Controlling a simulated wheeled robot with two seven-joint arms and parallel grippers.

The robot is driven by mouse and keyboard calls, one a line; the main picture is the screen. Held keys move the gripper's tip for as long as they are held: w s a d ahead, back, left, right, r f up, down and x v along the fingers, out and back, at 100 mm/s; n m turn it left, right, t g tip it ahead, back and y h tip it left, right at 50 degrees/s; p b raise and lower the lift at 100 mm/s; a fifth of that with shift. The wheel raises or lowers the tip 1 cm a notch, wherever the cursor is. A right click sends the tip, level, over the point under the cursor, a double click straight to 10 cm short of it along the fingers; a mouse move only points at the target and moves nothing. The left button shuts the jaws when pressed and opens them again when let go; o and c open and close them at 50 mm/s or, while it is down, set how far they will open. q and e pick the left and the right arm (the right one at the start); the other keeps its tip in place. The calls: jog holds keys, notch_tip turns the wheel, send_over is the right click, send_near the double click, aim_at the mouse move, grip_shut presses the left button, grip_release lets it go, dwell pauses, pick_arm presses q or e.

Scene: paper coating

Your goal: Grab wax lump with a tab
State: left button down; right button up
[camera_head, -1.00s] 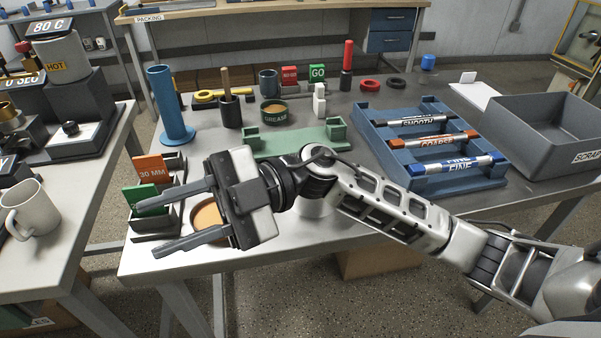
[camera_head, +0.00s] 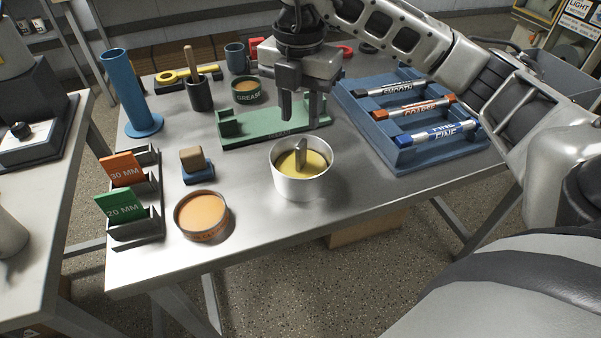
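A yellow wax lump (camera_head: 315,164) sits inside a round pale metal pot (camera_head: 302,188) near the front middle of the table. A grey upright tab (camera_head: 301,151) rises from its middle. My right gripper (camera_head: 300,112) points down above and behind the pot, apart from the tab. Its two dark fingers are spread with a gap between them and nothing in it. My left gripper is out of view.
A green stand (camera_head: 262,138) lies behind the pot, and a blue rack (camera_head: 405,150) with several labelled bars is to its right. An orange-filled dish (camera_head: 202,211) and a small blue-based block (camera_head: 196,172) are left.

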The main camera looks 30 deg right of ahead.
aim_at(301, 143)
notch_tip(301, 143, down, 4)
jog(key=f, duration=0.2)
jog(key=f+p, duration=0.1)
jog(key=f, duration=0.1)
jog(key=shift+s+a+f, duration=0.1)
jog(key=shift+s, duration=0.3)
jog(key=shift+f, duration=0.45)
grip_shut()
